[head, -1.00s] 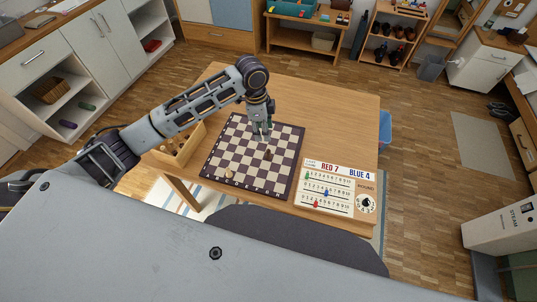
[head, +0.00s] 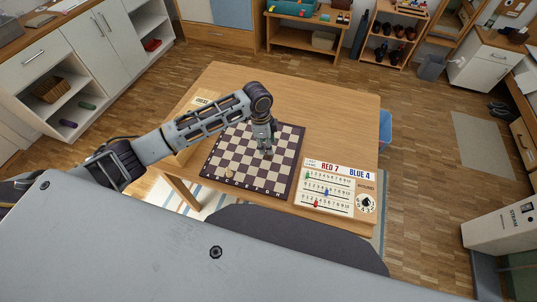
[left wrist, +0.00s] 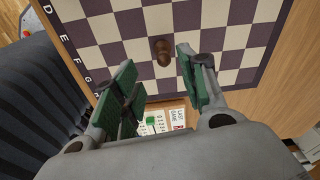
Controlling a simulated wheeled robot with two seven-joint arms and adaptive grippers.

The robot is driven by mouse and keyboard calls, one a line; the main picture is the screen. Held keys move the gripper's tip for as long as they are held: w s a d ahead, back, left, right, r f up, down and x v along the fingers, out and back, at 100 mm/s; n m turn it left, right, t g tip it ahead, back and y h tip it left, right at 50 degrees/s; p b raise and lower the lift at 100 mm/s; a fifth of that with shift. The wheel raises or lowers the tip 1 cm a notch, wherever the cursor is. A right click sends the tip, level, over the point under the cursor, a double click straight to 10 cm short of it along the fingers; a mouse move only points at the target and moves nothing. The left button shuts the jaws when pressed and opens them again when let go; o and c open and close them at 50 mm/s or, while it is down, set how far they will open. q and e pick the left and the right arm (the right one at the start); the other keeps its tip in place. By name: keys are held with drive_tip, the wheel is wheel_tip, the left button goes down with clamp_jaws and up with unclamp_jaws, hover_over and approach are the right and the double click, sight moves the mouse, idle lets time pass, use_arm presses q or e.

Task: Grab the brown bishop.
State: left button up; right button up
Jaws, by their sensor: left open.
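The brown bishop (left wrist: 162,52) stands on the chessboard (left wrist: 95,8). In the left wrist view it shows ahead of my left gripper (left wrist: 155,58), near the line between the green-padded fingertips and closer to the right finger. The fingers are apart and hold nothing. In the head view my left gripper (head: 266,148) points down over the chessboard (head: 215,168), right beside the bishop, which it largely covers. I cannot tell whether a finger touches the piece. My right gripper is in neither view.
A score board (head: 335,187) lies at the table's front right. A wooden box is mostly hidden by my left arm at the table's left. The table (head: 330,110) is bare behind and right of the chessboard.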

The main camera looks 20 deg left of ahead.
use_arm(q)
drive_tip(key=shift+w+d+f, duration=0.15)
drive_tip(key=shift+w+f, duration=0.05)
drive_tip(key=shift+f, duration=1.1)
drive_tip(key=shift+w+d+f, duration=0.1)
drive_tip(key=shift+w+f, duration=0.05)
drive_tip(key=shift+f, duration=1.15)
clamp_jaws()
